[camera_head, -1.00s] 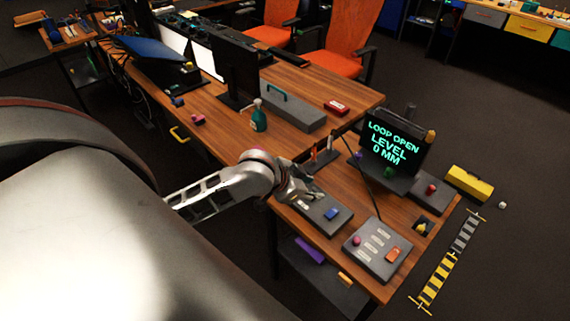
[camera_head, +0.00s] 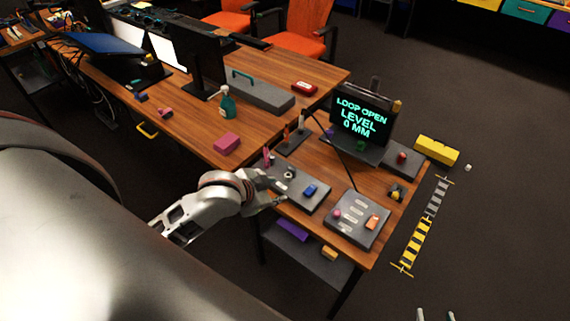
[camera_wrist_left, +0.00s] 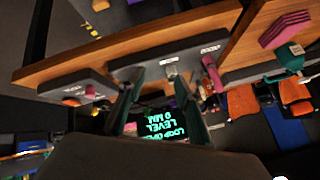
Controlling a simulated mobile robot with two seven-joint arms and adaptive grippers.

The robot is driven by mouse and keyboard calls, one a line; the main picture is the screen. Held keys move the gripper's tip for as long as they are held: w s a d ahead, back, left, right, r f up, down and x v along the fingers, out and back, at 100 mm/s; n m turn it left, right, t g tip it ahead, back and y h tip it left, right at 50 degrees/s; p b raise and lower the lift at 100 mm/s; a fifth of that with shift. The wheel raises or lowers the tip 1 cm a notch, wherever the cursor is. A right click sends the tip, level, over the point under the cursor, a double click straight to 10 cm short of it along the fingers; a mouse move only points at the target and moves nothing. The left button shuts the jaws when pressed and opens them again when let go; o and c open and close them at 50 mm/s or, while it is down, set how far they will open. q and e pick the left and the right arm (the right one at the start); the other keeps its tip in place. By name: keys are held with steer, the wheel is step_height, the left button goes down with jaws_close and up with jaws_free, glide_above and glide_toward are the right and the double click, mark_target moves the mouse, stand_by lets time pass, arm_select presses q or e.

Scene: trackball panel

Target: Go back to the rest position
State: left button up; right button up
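The dark trackball panel (camera_head: 303,200) lies on the wooden desk, with a pale round ball or ring (camera_head: 289,174) and a blue button (camera_head: 310,190). My left gripper (camera_head: 281,200) is at the panel's near left edge. In the left wrist view its two fingers (camera_wrist_left: 160,105) are spread with nothing between them, and the panel (camera_wrist_left: 145,70) shows beyond them, upside down. Two pale tips at the bottom edge of the head view look like my right gripper (camera_head: 436,315); they are apart and empty, above the floor. The rest of that gripper is out of frame.
A screen (camera_head: 361,118) reads "LOOP OPEN LEVEL 0 MM". A second grey panel (camera_head: 345,232) lies to the right of the trackball panel. A pink block (camera_head: 227,143) and a spray bottle (camera_head: 227,104) stand on the desk behind. The floor at right is mostly clear.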

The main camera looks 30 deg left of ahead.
arm_select(q)
steer(key=s+d+f+n, duration=0.1)
steer(key=s+d+f, duration=0.2)
steer(key=s+f, duration=0.3)
steer(key=s+d+f+n+t+h, duration=0.1)
steer(key=s+d+f, duration=0.3)
steer(key=f, duration=0.5)
steer(key=s, duration=0.2)
steer(key=shift+s+d+n+t+h, duration=0.15)
steer(key=shift+s+n+t+h, duration=0.15)
steer(key=shift+s+n, duration=0.1)
arm_select(e)
steer(key=s+d+f+g, duration=0.1)
steer(key=s+f, duration=0.3)
steer(key=f, duration=0.2)
steer(key=shift+f+m, duration=0.2)
steer(key=shift+m, duration=0.2)
